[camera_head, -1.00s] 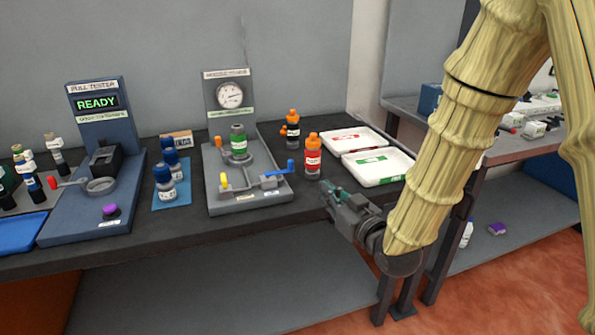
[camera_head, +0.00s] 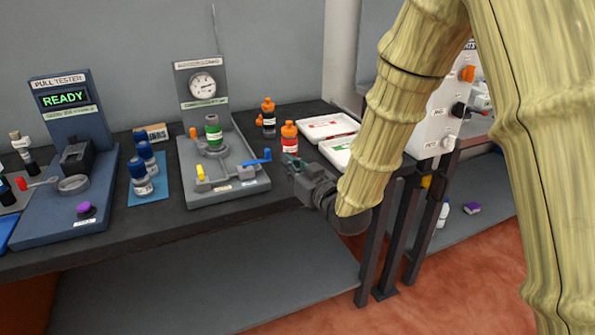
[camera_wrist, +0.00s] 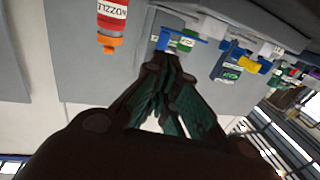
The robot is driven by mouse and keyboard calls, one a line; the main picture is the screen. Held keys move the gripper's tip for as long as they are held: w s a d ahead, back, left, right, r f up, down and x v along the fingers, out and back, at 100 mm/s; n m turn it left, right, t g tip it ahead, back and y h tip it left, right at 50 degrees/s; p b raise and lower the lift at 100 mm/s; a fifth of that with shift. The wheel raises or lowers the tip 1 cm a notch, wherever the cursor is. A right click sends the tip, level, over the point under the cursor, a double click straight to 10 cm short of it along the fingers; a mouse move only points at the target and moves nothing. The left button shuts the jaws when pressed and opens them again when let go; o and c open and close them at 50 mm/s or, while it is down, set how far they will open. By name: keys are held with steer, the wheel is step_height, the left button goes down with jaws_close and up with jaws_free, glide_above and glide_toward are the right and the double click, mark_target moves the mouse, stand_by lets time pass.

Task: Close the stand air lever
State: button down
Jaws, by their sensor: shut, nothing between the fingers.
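The grey stand (camera_head: 215,200) with a round gauge (camera_head: 203,85) is left of my gripper on the dark bench. It carries a blue lever (camera_head: 257,157) at its right and a yellow lever (camera_head: 200,172) at its front left. I cannot read which label says air. A green-labelled bottle (camera_head: 213,132) stands upright in the stand. My gripper (camera_head: 289,160) is shut and empty, just right of the blue lever and apart from it. In the wrist view, which looks inverted, my fingertips (camera_wrist: 170,60) point toward the blue lever (camera_wrist: 180,42); the yellow lever (camera_wrist: 250,67) is farther right.
A red bottle with an orange cap (camera_head: 289,140) stands close behind my gripper. Another orange-capped bottle (camera_head: 268,118) is behind it. White trays (camera_head: 325,127) are at the back right. The pull tester (camera_head: 75,190) and blue-capped bottles (camera_head: 140,178) are on the left.

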steer(key=x, duration=0.7)
steer(key=shift+w+a, duration=0.1)
steer(key=shift+w+n+g+y+p, duration=0.15)
steer(key=shift+n+g+y+p, duration=0.15)
steer(key=shift+y+p, duration=0.1)
